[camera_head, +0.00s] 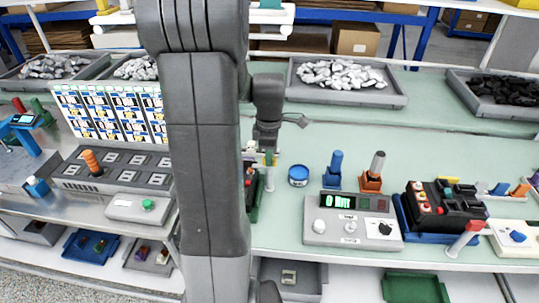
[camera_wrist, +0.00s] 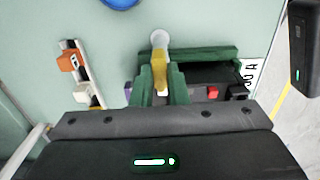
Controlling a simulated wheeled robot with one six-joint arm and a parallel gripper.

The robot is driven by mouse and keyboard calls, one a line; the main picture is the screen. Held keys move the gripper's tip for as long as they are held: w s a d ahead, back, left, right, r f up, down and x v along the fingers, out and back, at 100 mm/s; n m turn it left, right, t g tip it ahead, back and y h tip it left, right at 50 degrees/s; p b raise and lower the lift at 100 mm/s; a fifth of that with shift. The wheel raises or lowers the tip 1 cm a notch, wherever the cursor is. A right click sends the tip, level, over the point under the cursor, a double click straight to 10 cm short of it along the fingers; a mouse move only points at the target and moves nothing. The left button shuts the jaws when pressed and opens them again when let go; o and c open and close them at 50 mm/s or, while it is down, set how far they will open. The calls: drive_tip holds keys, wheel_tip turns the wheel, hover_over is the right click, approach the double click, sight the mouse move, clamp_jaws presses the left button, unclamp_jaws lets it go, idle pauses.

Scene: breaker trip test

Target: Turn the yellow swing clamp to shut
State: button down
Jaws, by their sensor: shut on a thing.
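The yellow swing clamp (camera_wrist: 159,75) shows in the wrist view as a short yellow bar with a pale round end (camera_wrist: 160,39) beyond it. My gripper (camera_wrist: 161,88) has a green finger on each side of the yellow bar and is shut on it. In the head view my gripper (camera_head: 266,155) points down beside the green fixture (camera_head: 254,212), which my arm partly hides. In the wrist view the fixture (camera_wrist: 215,54) lies just right of my fingers, with a dark block (camera_wrist: 205,75) in it. The clamp's near end is hidden by my gripper.
A blue round container (camera_head: 298,176) stands right of my gripper. A grey meter box (camera_head: 350,218) with a lit display stands farther right. A white strip with an orange block (camera_wrist: 69,62) lies left of my fingers. The bench behind the container is clear.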

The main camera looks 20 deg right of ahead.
drive_tip(key=shift+r, duration=0.1)
drive_tip(key=c, duration=1.4)
unclamp_jaws()
drive_tip(key=shift+c, duration=0.2)
wheel_tip(320, 180, up, 14)
drive_tip(key=shift+b, duration=0.3)
drive_tip(key=shift+f, duration=0.2)
wheel_tip(320, 180, down, 14)
drive_tip(key=shift+r+p, duration=0.1)
drive_tip(key=shift+p, duration=0.2)
drive_tip(key=shift+r, duration=0.1)
